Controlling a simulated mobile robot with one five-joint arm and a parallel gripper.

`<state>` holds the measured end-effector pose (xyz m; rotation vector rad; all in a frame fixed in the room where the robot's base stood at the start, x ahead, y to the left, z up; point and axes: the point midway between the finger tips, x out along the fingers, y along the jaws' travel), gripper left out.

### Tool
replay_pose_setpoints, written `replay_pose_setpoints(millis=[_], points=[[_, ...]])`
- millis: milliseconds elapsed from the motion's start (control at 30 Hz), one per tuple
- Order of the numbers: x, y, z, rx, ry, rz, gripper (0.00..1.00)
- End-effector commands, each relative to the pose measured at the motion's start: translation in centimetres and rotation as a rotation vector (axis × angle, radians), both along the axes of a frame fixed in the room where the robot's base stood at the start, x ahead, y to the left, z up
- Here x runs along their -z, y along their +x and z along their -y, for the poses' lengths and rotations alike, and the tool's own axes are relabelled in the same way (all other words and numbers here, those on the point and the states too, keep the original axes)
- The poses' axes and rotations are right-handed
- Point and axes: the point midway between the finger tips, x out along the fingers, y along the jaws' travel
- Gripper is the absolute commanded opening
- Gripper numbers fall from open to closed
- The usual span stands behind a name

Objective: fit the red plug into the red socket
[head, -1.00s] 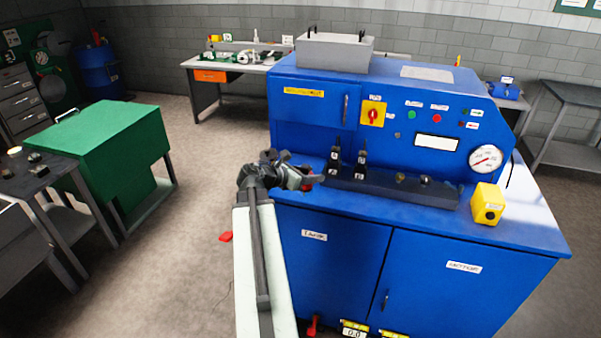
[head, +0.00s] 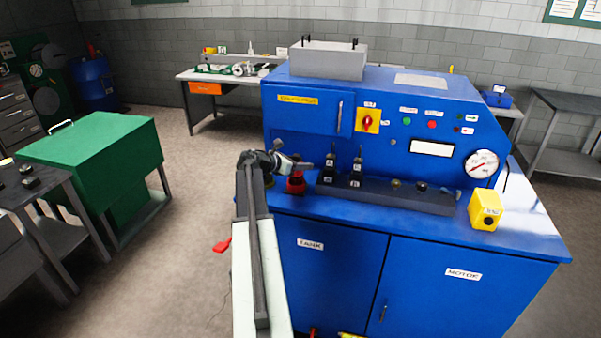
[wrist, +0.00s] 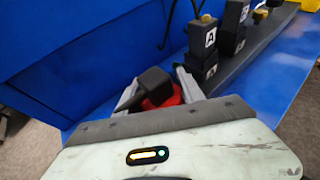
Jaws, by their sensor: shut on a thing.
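My gripper (head: 298,166) is over the left end of the blue machine's counter, left of the black blocks marked A and B. In the wrist view its two fingers (wrist: 158,90) are closed on a dark-bodied piece with red below it, which I take as the red plug (wrist: 153,82). In the head view a red piece with a dark top (head: 296,185) shows just under the fingertips at the counter. I cannot tell there whether its red part is plug or socket, or whether the two touch. The red socket is not clearly distinguishable.
Black blocks A and B (head: 330,168) stand on a dark bar (head: 385,193) close right of my gripper. A yellow box (head: 486,209) and a gauge (head: 482,163) are farther right. A red handle-like piece (head: 222,244) is left of the machine.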

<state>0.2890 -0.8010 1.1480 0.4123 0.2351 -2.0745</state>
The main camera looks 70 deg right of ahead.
Motion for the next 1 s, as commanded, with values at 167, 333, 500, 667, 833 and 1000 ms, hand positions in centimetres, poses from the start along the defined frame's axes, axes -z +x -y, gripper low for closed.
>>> replay_pose_setpoints(millis=[167,333,500,667,833,1000], points=[[2.8,0.0,-0.1,0.000,0.000,0.000,0.00],[2.4,0.0,-0.1,-0.001,0.000,0.000,0.00],[3.0,0.0,-0.1,-0.001,0.000,0.000,0.00],[2.8,0.1,-0.1,-0.001,0.000,0.000,0.68],[2.8,0.1,-0.1,-0.001,0.000,0.000,0.68],[1.9,0.4,-0.7,-0.003,0.000,0.000,0.68]])
